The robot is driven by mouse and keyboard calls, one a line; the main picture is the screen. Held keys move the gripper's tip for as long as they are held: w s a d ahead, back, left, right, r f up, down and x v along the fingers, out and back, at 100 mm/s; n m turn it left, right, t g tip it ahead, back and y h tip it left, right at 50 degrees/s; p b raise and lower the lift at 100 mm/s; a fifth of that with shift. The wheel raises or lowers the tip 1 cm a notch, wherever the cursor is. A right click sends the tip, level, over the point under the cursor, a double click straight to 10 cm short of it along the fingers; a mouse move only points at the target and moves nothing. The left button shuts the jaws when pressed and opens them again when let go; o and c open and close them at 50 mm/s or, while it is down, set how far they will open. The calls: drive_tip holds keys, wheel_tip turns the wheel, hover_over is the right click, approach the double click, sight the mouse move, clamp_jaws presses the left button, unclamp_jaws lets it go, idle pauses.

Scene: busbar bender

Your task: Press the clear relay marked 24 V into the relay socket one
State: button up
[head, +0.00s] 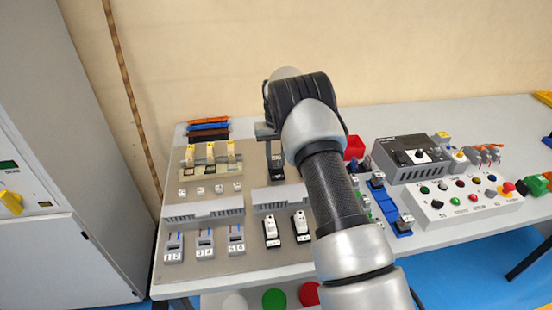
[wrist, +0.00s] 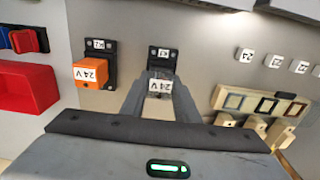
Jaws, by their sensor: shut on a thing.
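The clear relay marked 24 V (wrist: 160,86) shows in the wrist view between the two fingers of my gripper (wrist: 160,78), which is shut on it. A black relay socket (wrist: 163,57) with a small white label is directly beyond the fingertips. The relay is over or at this socket; I cannot tell whether its pins are in, as the fingers and relay hide the contact. In the head view, a black socket (head: 276,172) with a white label shows left of my arm, and the relay is not distinguishable there.
An orange 24 V relay (wrist: 91,71) sits in a neighbouring black socket (wrist: 98,45), close beside my gripper. A red bin (wrist: 28,88) is at left. Light-coloured modules (head: 210,152) stand on the left of the panel (head: 205,265). A control box (head: 470,200) is at right.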

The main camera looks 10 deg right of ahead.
sight(276, 157)
drive_tip(key=shift+f, duration=0.3)
drive_tip(key=o, duration=1.2)
wheel_tip(276, 157, up, 17)
drive_tip(key=shift+r+p, duration=0.2)
drive_tip(key=shift+p, duration=0.25)
